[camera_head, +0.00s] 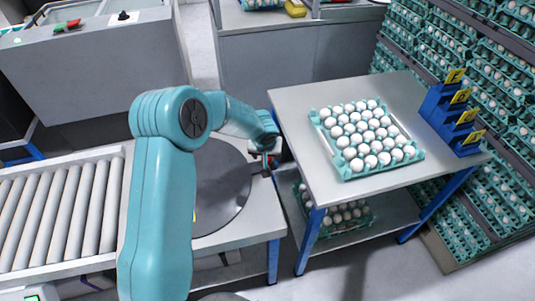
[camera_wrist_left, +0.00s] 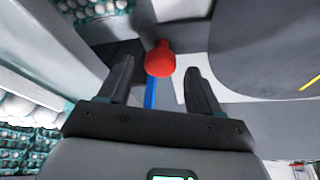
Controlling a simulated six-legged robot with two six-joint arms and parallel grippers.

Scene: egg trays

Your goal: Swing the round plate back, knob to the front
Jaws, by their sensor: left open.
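The round grey plate (camera_head: 222,195) lies flat on the table beside the roller conveyor, partly hidden by my left arm. In the left wrist view the plate (camera_wrist_left: 270,45) fills the upper right, with a yellow mark near the picture's edge. The red round knob (camera_wrist_left: 160,58) appears between the two fingertips of my left gripper (camera_wrist_left: 158,68), with gaps on both sides. The gripper is open and does not hold it. In the head view my left gripper (camera_head: 267,156) is at the plate's right edge, and the knob is mostly hidden there. My right gripper is not in view.
A side table (camera_head: 290,110) on the right bears a teal tray (camera_head: 350,174) of white eggs and a blue holder (camera_head: 440,110) with yellow cards. Racks of egg trays stand at the far right. The roller conveyor (camera_head: 60,205) lies at left.

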